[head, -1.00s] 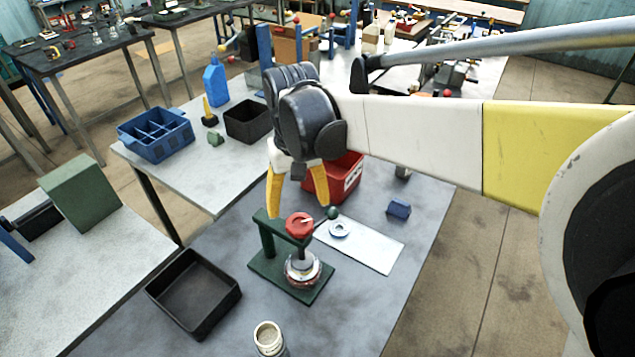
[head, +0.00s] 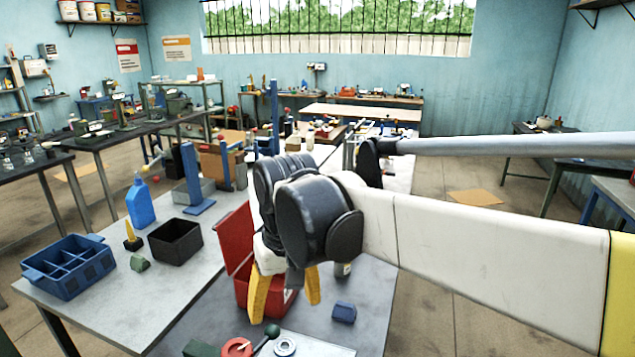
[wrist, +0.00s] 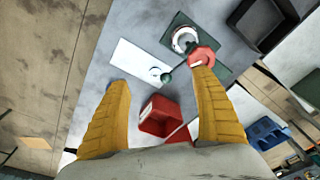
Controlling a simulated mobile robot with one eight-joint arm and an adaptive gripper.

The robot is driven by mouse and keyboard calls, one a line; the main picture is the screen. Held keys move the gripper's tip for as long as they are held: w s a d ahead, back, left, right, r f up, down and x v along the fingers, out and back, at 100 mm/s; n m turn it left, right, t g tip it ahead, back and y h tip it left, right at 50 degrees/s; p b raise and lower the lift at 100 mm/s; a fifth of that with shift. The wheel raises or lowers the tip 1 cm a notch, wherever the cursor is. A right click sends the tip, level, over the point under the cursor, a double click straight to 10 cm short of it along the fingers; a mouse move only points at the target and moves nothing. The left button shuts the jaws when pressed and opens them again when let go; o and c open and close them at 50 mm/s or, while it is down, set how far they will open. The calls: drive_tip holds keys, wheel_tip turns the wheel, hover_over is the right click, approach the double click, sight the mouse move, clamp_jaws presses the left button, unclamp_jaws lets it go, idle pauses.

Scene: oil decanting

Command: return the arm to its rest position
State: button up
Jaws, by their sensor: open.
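My gripper (head: 285,297) has two yellow fingers, apart with nothing between them. In the head view it hangs above the grey workbench, in front of an open red box (head: 240,240). The wrist view also shows the spread fingers (wrist: 160,105). A green press with a red round top (head: 237,347) stands below, cut off by the bottom edge of the head view. The wrist view shows its red part (wrist: 201,57) near the tip of the right finger. A white plate (wrist: 142,62) with a small ring lies beside the press.
A small blue block (head: 343,312) lies right of my gripper. On the left bench are a blue divided crate (head: 70,268), a black bin (head: 175,241) and a blue bottle (head: 140,203). A black tray (wrist: 262,22) shows in the wrist view.

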drive_tip(key=s+d+f+m+t+b, duration=0.2)
drive_tip(key=s+d+f, duration=0.1)
drive_tip(key=d, duration=0.6)
drive_tip(key=s+d+f+m+t+b, duration=0.1)
drive_tip(key=s+d+f+t+b, duration=0.1)
drive_tip(key=d+f, duration=0.3)
drive_tip(key=s+d+f+m+t+b, duration=0.1)
drive_tip(key=s+d+f+m+b, duration=0.1)
drive_tip(key=d, duration=1.1)
drive_tip(key=s+f, duration=0.1)
drive_tip(key=s, duration=0.1)
drive_tip(key=shift+s+d+f+m+t+h, duration=0.2)
drive_tip(key=shift+s+f+m+t+h, duration=0.1)
drive_tip(key=shift+f+t+h, duration=0.1)
